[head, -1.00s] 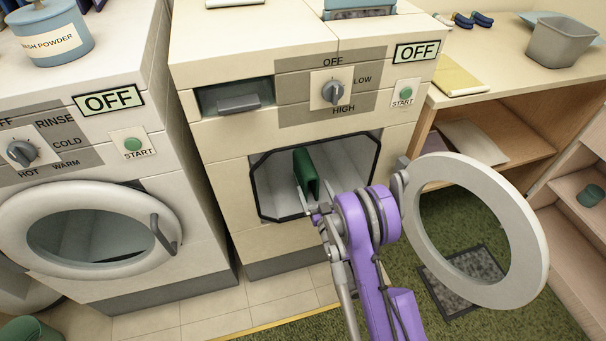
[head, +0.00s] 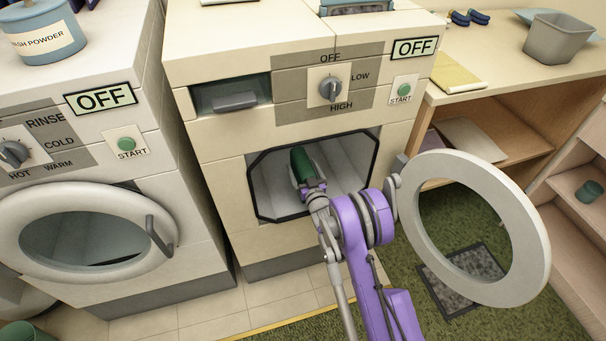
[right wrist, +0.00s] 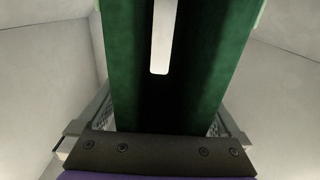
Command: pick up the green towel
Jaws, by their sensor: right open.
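The green towel (head: 301,162) is inside the open drum of the dryer, upright near its opening. My right gripper (head: 311,186) reaches through the dryer opening right at the towel. In the right wrist view the towel (right wrist: 130,70) fills the middle, with a dark fold and a pale gap between its two sides. The right gripper's fingers (right wrist: 160,122) are open, one on each side of the towel. I cannot tell whether they touch it. The gripper hides the towel's lower part in the head view. My left gripper is not in view.
The dryer's round door (head: 532,232) stands open to the right, close to my right arm. The drum's dark-edged opening (head: 374,160) surrounds the wrist. A washer (head: 150,205) with a shut door stands at left. A wooden shelf unit (head: 520,120) stands behind the door.

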